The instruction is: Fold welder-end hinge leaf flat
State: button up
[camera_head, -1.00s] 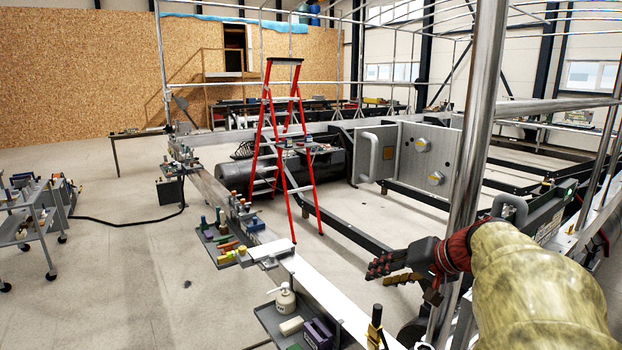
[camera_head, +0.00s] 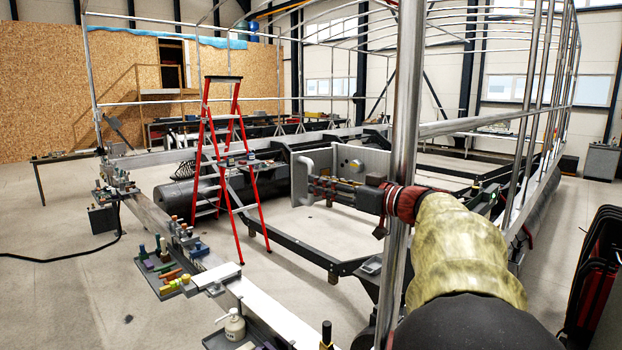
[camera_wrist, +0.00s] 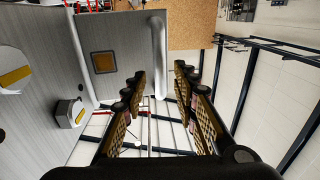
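The hinge leaf (camera_head: 323,162) is a grey upright plate with a bar handle (camera_head: 307,172), standing at the left of a larger grey panel (camera_head: 362,160) with yellow-marked knobs. In the wrist view the leaf (camera_wrist: 112,35) carries a brown square, and its pale handle (camera_wrist: 158,45) runs along its right edge. My gripper (camera_head: 318,190) reaches leftward in front of the panel, its fingers near the handle. In the wrist view my gripper (camera_wrist: 160,72) is open, and the handle appears in the gap between the fingertips. I cannot tell whether they touch it. The hinge line is partly hidden.
A metal post (camera_head: 402,130) stands close beside my forearm. A red stepladder (camera_head: 235,160) stands left of the leaf. A beam-side tray with tools (camera_head: 165,265) and a soap bottle (camera_head: 234,325) are at lower left. Dark frame rails (camera_head: 305,250) run below the leaf.

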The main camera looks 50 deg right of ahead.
aim_at(311, 198)
jog(key=shift+w+p, duration=0.5)
jog(key=shift+w, duration=1.8)
jog(key=c, duration=0.7)
grip_shut()
